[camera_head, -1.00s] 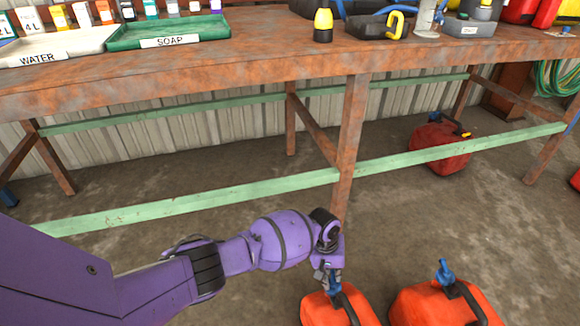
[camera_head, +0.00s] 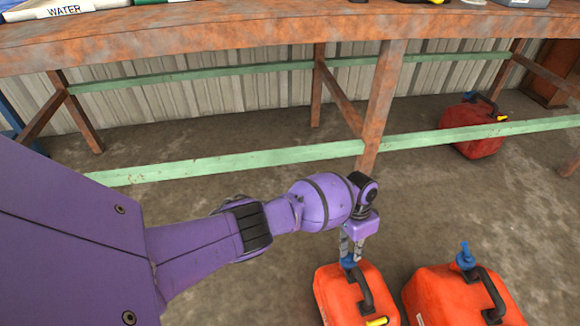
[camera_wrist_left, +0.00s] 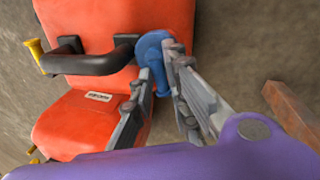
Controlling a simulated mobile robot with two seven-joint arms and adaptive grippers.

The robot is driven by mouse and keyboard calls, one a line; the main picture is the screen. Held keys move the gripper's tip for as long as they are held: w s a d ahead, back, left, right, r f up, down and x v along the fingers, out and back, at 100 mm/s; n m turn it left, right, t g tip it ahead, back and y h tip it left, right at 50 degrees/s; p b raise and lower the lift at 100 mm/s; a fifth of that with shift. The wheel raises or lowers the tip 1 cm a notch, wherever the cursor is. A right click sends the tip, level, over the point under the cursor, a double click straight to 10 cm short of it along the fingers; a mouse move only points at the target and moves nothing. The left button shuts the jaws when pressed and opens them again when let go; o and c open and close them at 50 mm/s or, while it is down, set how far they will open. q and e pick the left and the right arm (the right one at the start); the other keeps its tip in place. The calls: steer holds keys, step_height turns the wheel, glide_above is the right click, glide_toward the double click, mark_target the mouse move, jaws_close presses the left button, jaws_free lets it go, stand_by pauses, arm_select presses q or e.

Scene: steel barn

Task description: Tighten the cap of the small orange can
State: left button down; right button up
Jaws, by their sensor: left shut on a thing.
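The small orange can (camera_head: 338,292) stands on the floor in front of the workbench, with a black handle and a yellow part near its front. Its blue cap (camera_head: 348,263) is at the top rear, under my left gripper (camera_head: 350,258). In the left wrist view the two fingers of my left gripper (camera_wrist_left: 160,88) sit on either side of the blue cap (camera_wrist_left: 152,52) and are shut on it. The orange can (camera_wrist_left: 110,25) fills the upper left there, with its black handle beside the cap. My right gripper is in neither view.
A larger orange can (camera_head: 435,297) with a blue cap stands just right of the small one. A red can (camera_head: 474,128) sits under the workbench (camera_head: 270,35). A green rail (camera_head: 230,163) and a rusty leg (camera_head: 381,105) are behind my gripper. Bare floor lies between.

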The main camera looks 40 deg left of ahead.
arm_select(q)
steer(key=shift+d+m, duration=0.3)
steer(key=shift+m, duration=0.7)
steer(key=c, duration=1.8)
jaws_free()
steer(key=shift+r, duration=0.1)
steer(key=shift+w+a+r, duration=0.1)
steer(key=shift+r, duration=0.15)
step_height(320, 180, up, 11)
steer(key=w+a, duration=0.1)
steer(key=shift+a+r, duration=0.15)
steer(key=shift+a, duration=0.25)
